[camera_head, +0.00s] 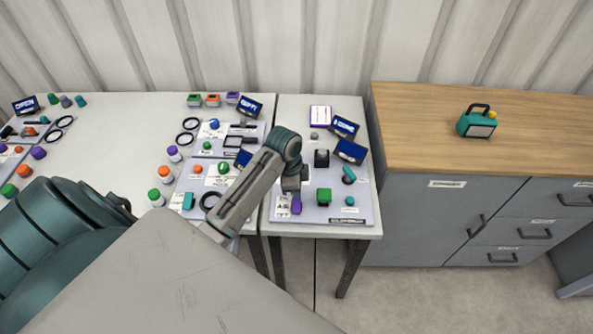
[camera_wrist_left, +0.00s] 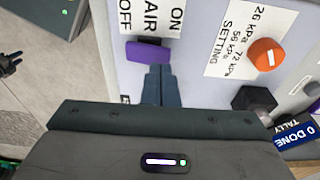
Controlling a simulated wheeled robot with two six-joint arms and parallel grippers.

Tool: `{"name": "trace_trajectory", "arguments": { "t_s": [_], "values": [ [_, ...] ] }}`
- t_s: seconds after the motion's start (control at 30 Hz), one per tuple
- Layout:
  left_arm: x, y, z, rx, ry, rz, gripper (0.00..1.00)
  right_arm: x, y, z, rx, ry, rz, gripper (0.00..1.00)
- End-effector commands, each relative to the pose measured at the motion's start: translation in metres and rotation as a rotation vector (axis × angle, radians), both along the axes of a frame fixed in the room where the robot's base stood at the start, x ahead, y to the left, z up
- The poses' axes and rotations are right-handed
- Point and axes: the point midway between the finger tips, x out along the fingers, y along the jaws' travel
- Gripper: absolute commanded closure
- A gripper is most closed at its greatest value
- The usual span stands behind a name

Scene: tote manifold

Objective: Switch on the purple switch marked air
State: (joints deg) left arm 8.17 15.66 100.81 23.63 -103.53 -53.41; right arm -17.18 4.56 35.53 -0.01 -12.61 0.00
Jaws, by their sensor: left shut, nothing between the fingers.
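The purple switch (camera_wrist_left: 148,52) sits on a light panel (camera_wrist_left: 195,75) beside a white label reading ON, AIR and OFF. In the head view the purple switch (camera_head: 296,205) is at the panel's lower left, partly hidden by my arm. My left gripper (camera_wrist_left: 158,72) is shut and empty, its fingertips right at the switch's edge; I cannot tell whether they touch it. In the head view my left gripper (camera_head: 293,184) is above the panel's left part. Which way the switch is set is unclear. My right gripper is not in view.
An orange knob (camera_wrist_left: 267,55) with a kPa setting label and a black block (camera_wrist_left: 252,99) are nearby. More panels with controls lie left; a wooden-topped cabinet (camera_head: 420,150) stands right.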

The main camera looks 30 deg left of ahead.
Motion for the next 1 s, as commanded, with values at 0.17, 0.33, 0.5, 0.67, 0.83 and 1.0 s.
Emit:
{"name": "trace_trajectory", "arguments": {
  "t_s": [0.17, 0.33, 0.5, 0.67, 0.83, 1.0],
  "values": [
    [0.0, 0.0, -0.003, -0.001, 0.001, 0.0, 1.0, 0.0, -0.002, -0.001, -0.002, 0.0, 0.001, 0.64],
    [0.0, 0.0, -0.006, -0.001, 0.001, 0.0, 1.0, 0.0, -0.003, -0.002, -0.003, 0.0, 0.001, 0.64],
    [0.0, 0.0, -0.008, -0.001, 0.001, 0.0, 1.0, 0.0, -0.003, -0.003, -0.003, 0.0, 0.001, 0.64],
    [0.0, 0.0, -0.011, -0.001, 0.001, 0.0, 1.0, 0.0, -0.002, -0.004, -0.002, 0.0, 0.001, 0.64],
    [0.0, 0.0, -0.013, -0.001, 0.001, 0.0, 1.0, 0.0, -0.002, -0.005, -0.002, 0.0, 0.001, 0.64],
    [0.0, 0.0, -0.016, -0.001, 0.001, 0.0, 1.0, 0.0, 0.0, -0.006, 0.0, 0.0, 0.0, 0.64]
  ]
}}
